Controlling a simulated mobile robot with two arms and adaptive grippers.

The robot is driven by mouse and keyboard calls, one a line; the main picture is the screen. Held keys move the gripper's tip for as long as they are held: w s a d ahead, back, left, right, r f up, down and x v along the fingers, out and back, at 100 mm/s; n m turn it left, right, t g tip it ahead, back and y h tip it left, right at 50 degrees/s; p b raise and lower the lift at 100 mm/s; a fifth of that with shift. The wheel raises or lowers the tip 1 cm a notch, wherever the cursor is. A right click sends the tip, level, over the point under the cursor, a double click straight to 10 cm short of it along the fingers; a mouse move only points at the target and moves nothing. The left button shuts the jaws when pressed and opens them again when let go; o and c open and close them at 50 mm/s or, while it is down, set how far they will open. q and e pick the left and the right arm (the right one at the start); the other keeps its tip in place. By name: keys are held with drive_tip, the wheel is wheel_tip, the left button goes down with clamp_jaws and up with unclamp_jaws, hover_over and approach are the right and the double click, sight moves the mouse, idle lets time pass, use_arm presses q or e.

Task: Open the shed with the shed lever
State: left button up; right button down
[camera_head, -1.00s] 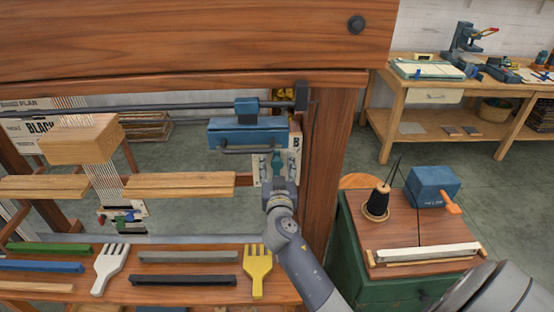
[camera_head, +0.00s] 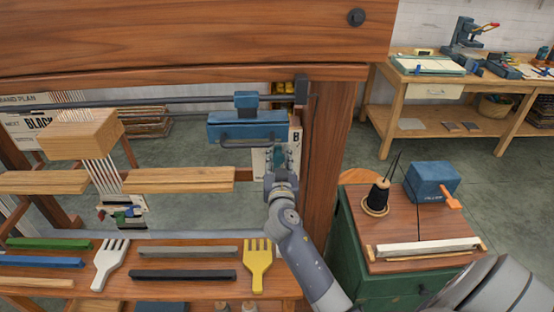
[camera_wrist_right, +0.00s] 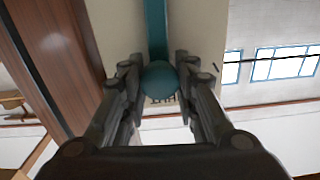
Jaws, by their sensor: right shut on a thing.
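The shed lever (camera_wrist_right: 157,35) is a teal bar with a round knob, in front of a pale plate (camera_head: 297,138) marked B on the loom's right post. In the head view the lever shows as a small teal piece (camera_head: 281,157) just above my right gripper (camera_head: 281,175). In the right wrist view my right gripper (camera_wrist_right: 160,82) has its fingers on both sides of the teal knob and is shut on it. The bar runs up from the knob. The gripper hides part of the plate. My left gripper is not in view.
The wooden loom post (camera_head: 325,165) stands close right of my gripper. A blue block with a handle (camera_head: 248,127) hangs to its upper left. A yellow comb (camera_head: 258,268) and a white comb (camera_head: 110,266) lie on the loom's front shelf. A green cabinet (camera_head: 345,245) stands right.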

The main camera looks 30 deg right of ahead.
drive_tip(key=shift+s+d+f+m+b, duration=0.2)
drive_tip(key=shift+s+d+m+b, duration=0.2)
drive_tip(key=shift+d+m+b, duration=0.4)
drive_tip(key=shift+s+d+f+m+b, duration=0.25)
drive_tip(key=shift+s+d+m+b, duration=0.3)
drive_tip(key=shift+m, duration=0.45)
drive_tip(key=shift+s+d+f+m+b, duration=0.25)
drive_tip(key=shift+d+m+b, duration=0.35)
drive_tip(key=shift+m+b, duration=0.25)
drive_tip(key=c, duration=1.2)
unclamp_jaws()
drive_tip(key=shift+c, duration=0.2)
